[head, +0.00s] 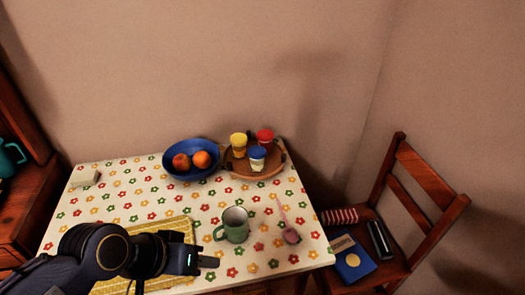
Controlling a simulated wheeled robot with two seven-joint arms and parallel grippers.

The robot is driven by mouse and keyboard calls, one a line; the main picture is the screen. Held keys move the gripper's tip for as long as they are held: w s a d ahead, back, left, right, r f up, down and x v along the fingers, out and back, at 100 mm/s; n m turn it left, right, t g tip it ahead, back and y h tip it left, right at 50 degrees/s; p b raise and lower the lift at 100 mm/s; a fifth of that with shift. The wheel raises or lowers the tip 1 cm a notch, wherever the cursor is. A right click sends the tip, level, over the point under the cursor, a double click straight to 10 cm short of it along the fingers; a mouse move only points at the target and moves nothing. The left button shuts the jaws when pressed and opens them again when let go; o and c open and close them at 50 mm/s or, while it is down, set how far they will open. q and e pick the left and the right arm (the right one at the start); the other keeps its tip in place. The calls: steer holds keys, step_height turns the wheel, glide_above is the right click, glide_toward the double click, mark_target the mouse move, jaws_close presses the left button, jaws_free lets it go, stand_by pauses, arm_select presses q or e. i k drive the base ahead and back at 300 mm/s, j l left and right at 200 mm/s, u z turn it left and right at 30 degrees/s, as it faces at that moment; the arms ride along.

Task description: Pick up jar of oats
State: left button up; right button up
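Three small jars stand on a round wooden tray (236,167) at the back right of the table. One has a yellow lid (238,139), one a red lid (265,137) and one a blue lid (257,154). Their labels are too small to read, so I cannot tell which holds oats. My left gripper (208,262) is over the front of the table, pointing right, well apart from the jars. It is seen from the side, so its opening cannot be told. My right gripper is not in view.
A green mug (235,228) stands just beyond my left gripper, with a pink spoon (290,234) to its right. A blue bowl (173,169) of fruit sits left of the tray. A yellow placemat (178,226) lies under my arm. A wooden chair (433,176) stands at right.

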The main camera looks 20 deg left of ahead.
mark_target(257, 153)
steer(key=i+l+u, duration=0.1)
steer(key=i+l, duration=0.3)
steer(key=l+u, duration=0.1)
steer(key=u, duration=1.8)
